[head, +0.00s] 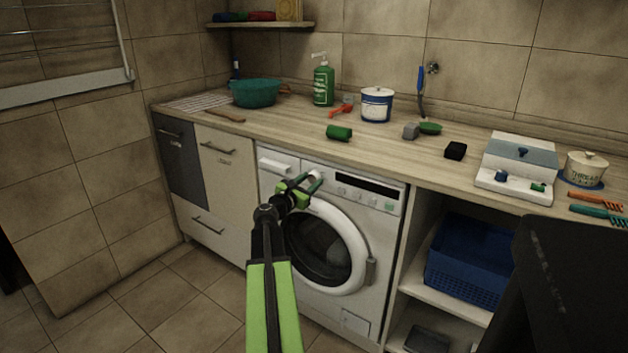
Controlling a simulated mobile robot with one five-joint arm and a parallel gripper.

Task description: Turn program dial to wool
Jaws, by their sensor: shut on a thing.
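The washing machine (385,262) stands under the wooden counter, with its round door shut. Its control panel (367,195) runs along the top, with a dark display and several small buttons. My gripper (314,178) is at the left part of this panel, shut on the program dial, a pale round knob (316,175). The gripper covers part of the dial. The dial's markings and the wool position are too small to read.
The counter (285,131) above holds a teal basin (255,93), a green pump bottle (323,82), a white-blue pot (377,105) and a green cylinder (339,133) near the front edge. A blue basket (468,262) sits on the shelf at right. The floor (160,290) at left is clear.

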